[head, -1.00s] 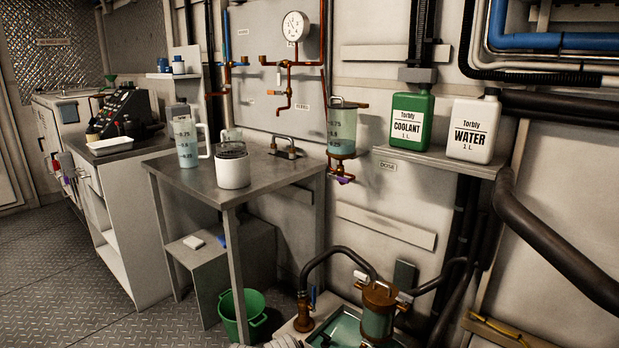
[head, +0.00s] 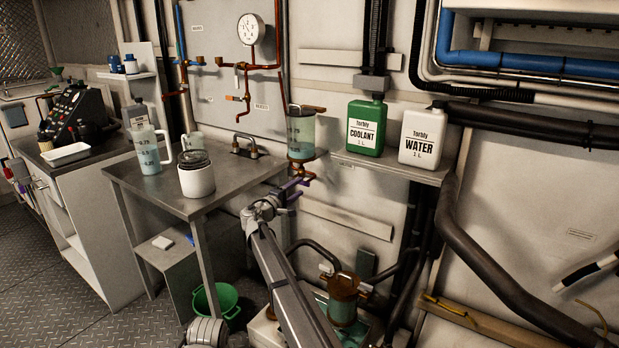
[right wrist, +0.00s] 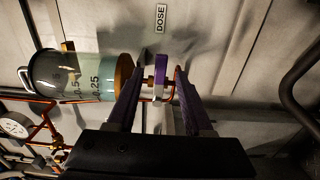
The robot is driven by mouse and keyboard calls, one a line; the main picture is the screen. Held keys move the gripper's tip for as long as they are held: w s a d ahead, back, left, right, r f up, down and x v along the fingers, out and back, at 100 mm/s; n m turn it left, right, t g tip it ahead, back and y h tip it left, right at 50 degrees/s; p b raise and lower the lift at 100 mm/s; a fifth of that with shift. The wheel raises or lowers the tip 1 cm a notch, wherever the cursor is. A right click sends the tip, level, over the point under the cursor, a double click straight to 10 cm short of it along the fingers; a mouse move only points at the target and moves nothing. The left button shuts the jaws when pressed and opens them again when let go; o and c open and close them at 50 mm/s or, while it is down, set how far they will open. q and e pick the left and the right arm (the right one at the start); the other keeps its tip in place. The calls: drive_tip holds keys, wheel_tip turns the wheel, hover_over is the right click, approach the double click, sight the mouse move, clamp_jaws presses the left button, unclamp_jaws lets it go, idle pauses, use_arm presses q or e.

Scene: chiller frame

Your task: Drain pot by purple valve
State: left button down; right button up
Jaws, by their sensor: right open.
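The clear pot (head: 301,132) with greenish liquid hangs on the wall on a copper base and also shows sideways in the right wrist view (right wrist: 85,76). Its purple valve (right wrist: 162,74) sits just below the copper base. My right gripper (head: 292,188) is at the valve, which it partly hides in the head view. In the right wrist view my right gripper (right wrist: 160,62) is open, with one purple finger on each side of the valve. I cannot tell whether either finger touches it. My left gripper is not in view.
The steel table (head: 225,185) left of my arm holds a measuring jug (head: 149,152) and a white canister (head: 196,178). The coolant (head: 366,127) and water (head: 422,140) bottles stand on a shelf at right. A green bucket (head: 216,301) and a copper filter unit (head: 342,300) are below.

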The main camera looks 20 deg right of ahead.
sight(306, 183)
drive_tip(key=shift+x, duration=3.85)
clamp_jaws()
